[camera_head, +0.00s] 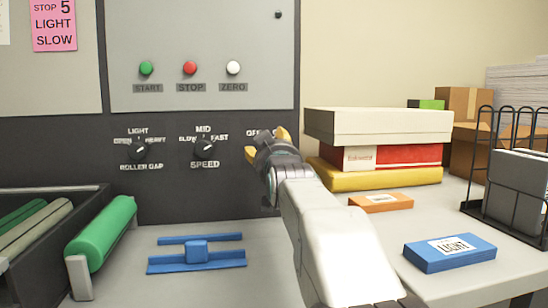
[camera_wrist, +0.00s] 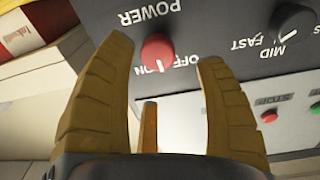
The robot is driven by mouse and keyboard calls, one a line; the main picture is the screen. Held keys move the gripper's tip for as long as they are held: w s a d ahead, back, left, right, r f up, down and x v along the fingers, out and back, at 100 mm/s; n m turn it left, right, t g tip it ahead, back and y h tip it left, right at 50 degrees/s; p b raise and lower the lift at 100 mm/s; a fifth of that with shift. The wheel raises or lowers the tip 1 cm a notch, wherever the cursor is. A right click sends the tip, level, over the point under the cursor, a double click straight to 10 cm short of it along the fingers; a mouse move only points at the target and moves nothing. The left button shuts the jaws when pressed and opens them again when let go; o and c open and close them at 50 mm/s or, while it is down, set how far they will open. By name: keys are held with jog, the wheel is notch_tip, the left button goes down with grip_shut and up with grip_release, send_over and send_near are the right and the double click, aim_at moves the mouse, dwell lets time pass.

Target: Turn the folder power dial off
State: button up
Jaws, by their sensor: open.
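A red power dial (camera_wrist: 157,52) shows in the wrist view on the dark panel, beside the upside-down words POWER, OFF and ON. In the head view my gripper (camera_head: 266,146) is up against the right part of the dark panel (camera_head: 220,185). It hides the power dial and part of its lettering there.
Left of my gripper are the speed dial (camera_head: 205,147) and roller gap dial (camera_head: 139,148). Start (camera_head: 146,68), stop (camera_head: 190,68) and zero (camera_head: 233,68) buttons sit above. Stacked boxes (camera_head: 380,125) stand close on the right. A blue fixture (camera_head: 197,253) lies on the table.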

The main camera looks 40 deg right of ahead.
jog(key=v, duration=0.6)
jog(key=shift+s+a, duration=0.2)
jog(key=shift+s, duration=0.15)
jog(key=shift+w+d+m+p, duration=0.55)
jog(key=shift+w+d+p, duration=0.35)
jog(key=shift+w, duration=0.95)
jog(key=shift+w+d+m+p, duration=0.55)
jog(key=shift+w+d, duration=0.5)
jog(key=shift+w, duration=0.75)
jog(key=shift+w+d+m+p, duration=0.5)
jog(key=shift+w+d+p, duration=0.4)
jog(key=shift+w, duration=0.95)
jog(key=shift+d+f, duration=0.1)
